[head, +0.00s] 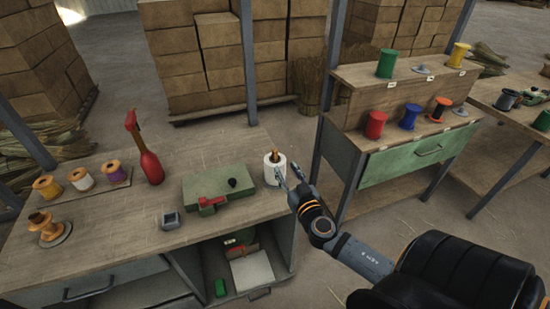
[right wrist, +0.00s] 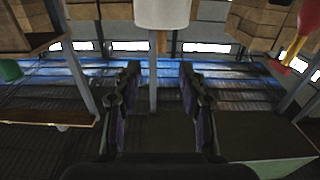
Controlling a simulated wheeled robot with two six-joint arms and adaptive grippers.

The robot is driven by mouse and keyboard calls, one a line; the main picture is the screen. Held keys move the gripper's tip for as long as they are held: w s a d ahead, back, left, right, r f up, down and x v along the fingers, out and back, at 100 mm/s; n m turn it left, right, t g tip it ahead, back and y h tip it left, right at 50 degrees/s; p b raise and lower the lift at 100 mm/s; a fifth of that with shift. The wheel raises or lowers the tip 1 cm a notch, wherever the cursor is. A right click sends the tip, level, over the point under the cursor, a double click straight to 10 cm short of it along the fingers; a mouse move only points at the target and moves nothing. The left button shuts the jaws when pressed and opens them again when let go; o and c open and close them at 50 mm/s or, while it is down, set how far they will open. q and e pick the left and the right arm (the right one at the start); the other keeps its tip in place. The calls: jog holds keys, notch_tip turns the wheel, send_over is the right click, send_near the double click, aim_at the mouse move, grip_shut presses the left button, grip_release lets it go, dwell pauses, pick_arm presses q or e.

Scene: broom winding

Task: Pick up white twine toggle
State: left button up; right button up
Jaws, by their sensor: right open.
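A white cylinder (head: 275,170) with a brown wooden piece sticking out of its top stands at the right end of the workbench (head: 130,240). I take it to be the white twine with its toggle. In the right wrist view the white cylinder (right wrist: 162,12) shows at the top edge, with a short brown wooden piece (right wrist: 162,42) below it. My right gripper (head: 291,176) is just right of the cylinder, its fingers apart. The right wrist view shows the gap between the fingers (right wrist: 159,88) empty. Contact with the cylinder cannot be told. My left gripper is not in view.
A green box (head: 217,184) with a red tool (head: 212,203) lies left of the cylinder. A shelf unit (head: 410,130) with coloured spools stands to the right, across a gap of floor.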

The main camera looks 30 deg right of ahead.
aim_at(276, 154)
jog(key=p+x, duration=0.2)
jog(key=x, duration=0.3)
jog(key=shift+r, duration=0.1)
jog(key=shift+w, duration=0.25)
jog(key=shift+w+r+p, duration=0.1)
jog(key=shift+w+p, duration=0.2)
jog(key=p+x, duration=0.1)
jog(key=x, duration=0.3)
jog(key=shift+w+d+f, duration=0.1)
jog(key=shift+w+f, duration=0.2)
jog(key=shift+s+r, duration=0.1)
jog(key=shift+s, duration=0.05)
jog(key=shift+c, duration=1)
grip_shut()
